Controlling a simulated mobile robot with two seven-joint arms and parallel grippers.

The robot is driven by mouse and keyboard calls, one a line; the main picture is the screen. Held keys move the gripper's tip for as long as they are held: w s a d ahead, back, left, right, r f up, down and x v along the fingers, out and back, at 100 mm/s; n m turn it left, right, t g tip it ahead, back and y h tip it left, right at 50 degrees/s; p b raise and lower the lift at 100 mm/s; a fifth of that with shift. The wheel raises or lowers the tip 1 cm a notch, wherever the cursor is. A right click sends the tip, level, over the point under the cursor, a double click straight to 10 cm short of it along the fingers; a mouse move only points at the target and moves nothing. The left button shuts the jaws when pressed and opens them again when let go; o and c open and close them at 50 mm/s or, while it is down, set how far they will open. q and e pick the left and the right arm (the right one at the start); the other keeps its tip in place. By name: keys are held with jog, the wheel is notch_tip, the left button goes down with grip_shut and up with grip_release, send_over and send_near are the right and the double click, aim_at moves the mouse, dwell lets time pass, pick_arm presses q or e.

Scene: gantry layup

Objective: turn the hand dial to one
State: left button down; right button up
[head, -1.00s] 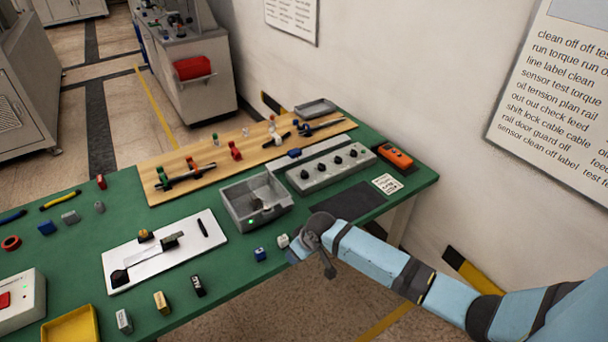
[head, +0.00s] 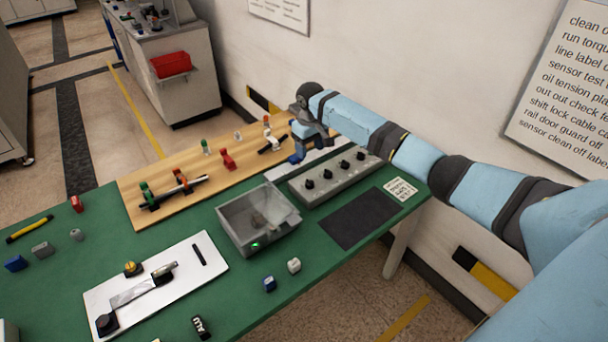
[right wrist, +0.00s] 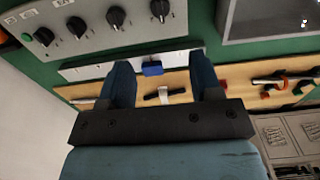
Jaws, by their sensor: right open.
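A grey panel (head: 334,178) with a row of several black knobs stands at the right of the green table. Its knobs also show along the top of the right wrist view, one of them nearest the middle (right wrist: 115,17). Each knob has small markings too small to read, and I cannot tell which one is the hand dial. My right gripper (head: 300,150) is open and empty behind the panel. In the right wrist view a blue slider handle (right wrist: 152,68) on a white strip shows between the open fingers; I cannot tell whether they touch it. My left gripper is out of view.
A wooden board (head: 132,194) with clamps lies along the back. A grey open bin (head: 262,245) stands left of the panel, a dark mat (head: 357,219) in front of it. A white plate (head: 205,275) with a lever and yellow knob lies front left. A wall rises behind.

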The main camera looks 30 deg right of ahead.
aim_at(310, 181)
jog(key=f, duration=1.3)
jog(key=shift+s+f, duration=0.1)
jog(key=shift+s, duration=0.1)
jog(key=c, duration=0.9)
